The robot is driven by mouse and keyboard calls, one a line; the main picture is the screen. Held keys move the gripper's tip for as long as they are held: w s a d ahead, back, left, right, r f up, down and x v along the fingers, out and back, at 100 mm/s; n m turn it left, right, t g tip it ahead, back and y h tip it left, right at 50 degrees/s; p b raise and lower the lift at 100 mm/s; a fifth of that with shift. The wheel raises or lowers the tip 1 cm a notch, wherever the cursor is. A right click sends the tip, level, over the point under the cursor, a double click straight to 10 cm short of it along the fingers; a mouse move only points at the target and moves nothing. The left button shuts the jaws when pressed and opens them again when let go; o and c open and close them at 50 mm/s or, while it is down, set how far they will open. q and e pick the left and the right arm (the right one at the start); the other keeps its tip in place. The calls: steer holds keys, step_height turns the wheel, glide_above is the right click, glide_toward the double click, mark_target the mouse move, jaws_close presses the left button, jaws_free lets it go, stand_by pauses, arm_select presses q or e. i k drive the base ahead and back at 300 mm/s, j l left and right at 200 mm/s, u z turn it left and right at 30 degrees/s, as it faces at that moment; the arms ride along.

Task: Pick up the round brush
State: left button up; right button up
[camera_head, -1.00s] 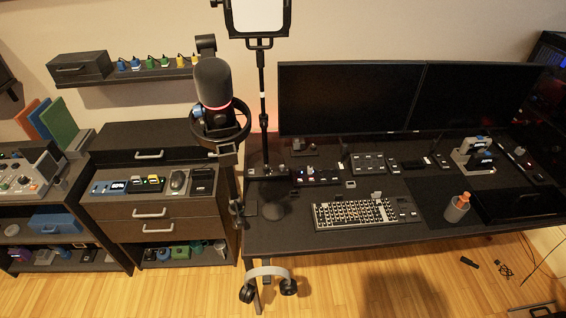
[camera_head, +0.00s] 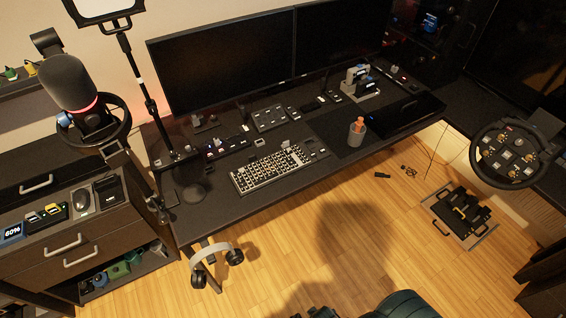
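I cannot make out a round brush for certain. A grey cup (camera_head: 355,138) stands upright on the dark desk, right of the keyboard. An orange object (camera_head: 359,122) sticks up out of it, too small to tell what it is. Neither of my grippers can be made out in the head view.
The desk (camera_head: 290,208) carries a keyboard (camera_head: 270,168), two monitors (camera_head: 225,62) and small devices. A microphone (camera_head: 70,85) stands at left above drawers. A steering wheel (camera_head: 512,153) and pedals (camera_head: 462,213) are at right. Dark objects (camera_head: 402,305) cut the bottom edge. Open wood floor lies between.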

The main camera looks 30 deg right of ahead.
mark_target(359, 123)
steer(key=l+z, duration=0.1)
steer(key=z, duration=0.35)
steer(key=k+l+z, duration=0.1)
steer(key=z, duration=0.35)
steer(key=l+z, duration=0.15)
steer(key=z, duration=0.3)
